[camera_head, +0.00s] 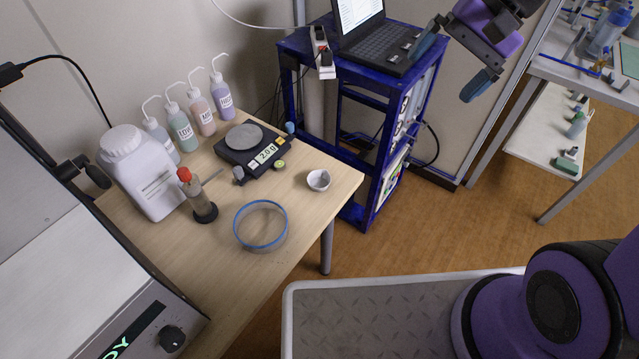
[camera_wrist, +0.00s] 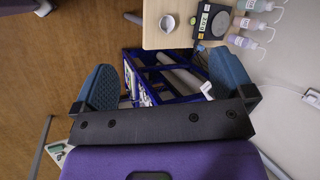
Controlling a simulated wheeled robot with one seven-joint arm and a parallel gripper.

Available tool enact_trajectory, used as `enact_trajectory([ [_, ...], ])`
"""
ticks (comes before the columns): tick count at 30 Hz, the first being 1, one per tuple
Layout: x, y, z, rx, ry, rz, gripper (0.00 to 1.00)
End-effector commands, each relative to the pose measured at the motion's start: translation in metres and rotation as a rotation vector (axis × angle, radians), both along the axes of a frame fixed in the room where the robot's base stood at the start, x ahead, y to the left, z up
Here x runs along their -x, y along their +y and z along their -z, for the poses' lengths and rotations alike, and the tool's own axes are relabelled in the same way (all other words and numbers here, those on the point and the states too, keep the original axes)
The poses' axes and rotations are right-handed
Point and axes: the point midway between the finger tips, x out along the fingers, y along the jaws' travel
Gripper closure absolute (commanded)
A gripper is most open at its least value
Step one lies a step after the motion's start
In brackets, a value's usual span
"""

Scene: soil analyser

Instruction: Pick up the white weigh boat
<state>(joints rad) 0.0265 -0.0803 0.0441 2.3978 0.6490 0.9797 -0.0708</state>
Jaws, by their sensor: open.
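The white weigh boat (camera_head: 318,180) is a small white cup near the right corner of the wooden table (camera_head: 215,291) in the head view. It also shows in the wrist view (camera_wrist: 168,23), near the table's edge at the top. My gripper (camera_head: 450,62) is open and empty, high at the upper right in the head view, in front of and above the blue shelf cart. In the wrist view its two teal fingers (camera_wrist: 161,84) are spread wide, with the weigh boat beyond them and well apart.
A scale (camera_head: 268,153) reading 2.0 g stands left of the weigh boat.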

Motion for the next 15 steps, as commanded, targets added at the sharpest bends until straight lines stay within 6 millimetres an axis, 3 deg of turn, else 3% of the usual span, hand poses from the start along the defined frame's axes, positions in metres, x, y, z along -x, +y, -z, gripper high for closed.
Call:
enact_trajectory([
  [15, -0.081, 0.051, 0.121, -0.332, 0.397, 0.304, 0.00],
])
